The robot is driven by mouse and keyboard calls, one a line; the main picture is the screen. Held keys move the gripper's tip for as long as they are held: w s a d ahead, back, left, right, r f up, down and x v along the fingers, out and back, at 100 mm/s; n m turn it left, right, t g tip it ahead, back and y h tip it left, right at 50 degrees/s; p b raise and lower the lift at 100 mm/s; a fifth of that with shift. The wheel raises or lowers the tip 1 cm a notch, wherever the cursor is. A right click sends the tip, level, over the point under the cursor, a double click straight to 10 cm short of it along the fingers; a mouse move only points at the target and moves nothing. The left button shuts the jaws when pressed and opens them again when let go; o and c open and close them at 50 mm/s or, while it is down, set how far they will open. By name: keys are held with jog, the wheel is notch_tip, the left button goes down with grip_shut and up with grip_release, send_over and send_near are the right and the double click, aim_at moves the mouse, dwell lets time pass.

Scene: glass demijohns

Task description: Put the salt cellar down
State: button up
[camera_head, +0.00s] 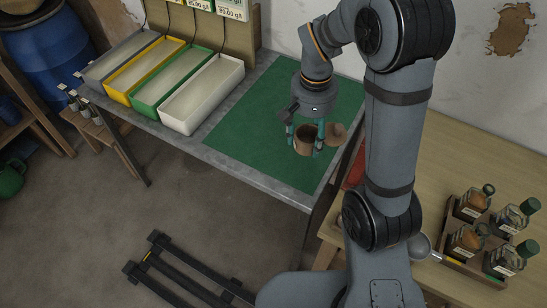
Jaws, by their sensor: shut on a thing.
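The salt cellar (304,141) is a small brown round pot with an open dark top. A round brown lid (336,130) shows at its right side, swung away from the opening. My gripper (303,147) points down with its teal fingers on either side of the pot and is shut on it. The pot looks upright over the green mat (262,118) on the grey metal table. I cannot tell whether its base touches the mat. The fingers hide part of the pot's sides.
Grey, yellow, green and white bins (203,95) stand along the table's left. The mat's left and front parts are clear. A wooden table (450,150) at the right holds a rack of spice jars (468,240). A black rail frame (185,270) lies on the floor.

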jog(key=w+d+f+n, duration=0.2)
jog(key=w+f, duration=0.1)
jog(key=w, duration=0.3)
jog(key=n+p, duration=0.1)
jog(key=n, duration=0.7)
send_over(271, 152)
notch_tip(271, 152, down, 7)
jog(key=shift+d, duration=0.1)
jog(key=shift+f+p, duration=0.6)
jog(key=shift+f, duration=1.45)
jog(key=shift+f, duration=0.1)
jog(key=shift+f+b, duration=0.15)
jog(key=shift+b, duration=0.15)
jog(key=o, duration=1.3)
